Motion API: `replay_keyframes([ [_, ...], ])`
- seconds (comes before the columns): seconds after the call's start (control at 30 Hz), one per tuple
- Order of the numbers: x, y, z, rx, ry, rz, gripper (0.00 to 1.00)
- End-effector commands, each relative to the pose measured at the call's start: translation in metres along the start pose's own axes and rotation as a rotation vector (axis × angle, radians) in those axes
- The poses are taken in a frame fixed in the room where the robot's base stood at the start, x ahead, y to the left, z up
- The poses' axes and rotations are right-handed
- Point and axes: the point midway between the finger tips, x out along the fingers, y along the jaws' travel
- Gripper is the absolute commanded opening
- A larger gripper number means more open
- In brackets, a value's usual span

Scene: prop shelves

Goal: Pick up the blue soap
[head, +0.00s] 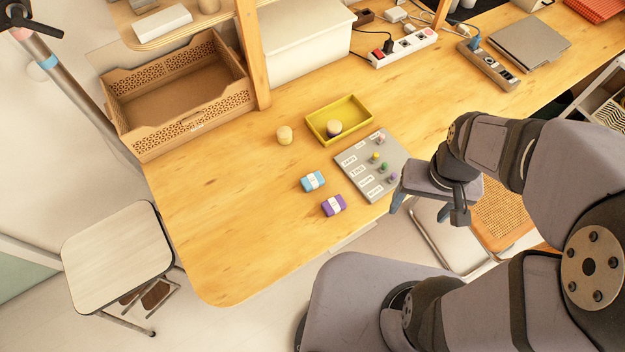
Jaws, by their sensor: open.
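The blue soap (312,181) is a small light-blue block with a white band. It lies flat on the wooden table (225,215), left of the grey labelled board. A similar purple soap (333,205) lies just in front of it, a little to the right, with a small gap between them. My gripper (421,206) is open and empty, with bluish fingertips pointing down. It is to the right of the blue soap, past the grey board and near the table's front edge. Nothing hides the blue soap.
The grey board (352,182) carries labels and several small coloured pieces. A yellow tray (357,102) holds a dark-and-cream cylinder; a cream cylinder (284,135) stands left of it. A brown crate (190,123) and shelf post (252,55) stand behind. The table left of the soaps is clear.

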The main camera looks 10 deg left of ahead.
Motion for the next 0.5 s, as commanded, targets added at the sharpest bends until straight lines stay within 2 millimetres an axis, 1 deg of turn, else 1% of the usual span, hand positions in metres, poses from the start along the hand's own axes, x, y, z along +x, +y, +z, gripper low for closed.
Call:
replay_keyframes([
  [0.07,0.003,-0.007,0.000,-0.030,-0.002,0.000,0.70],
  [0.17,0.018,-0.021,0.008,-0.097,-0.042,0.002,0.70],
  [0.3,0.054,-0.047,0.033,-0.244,-0.169,0.021,0.70],
  [0.33,0.061,-0.053,0.035,-0.278,-0.191,0.026,0.70],
  [0.4,0.078,-0.069,0.035,-0.355,-0.234,0.042,0.70],
  [0.47,0.092,-0.085,0.031,-0.419,-0.258,0.055,0.70],
  [0.5,0.101,-0.096,0.027,-0.458,-0.268,0.062,0.70],
])
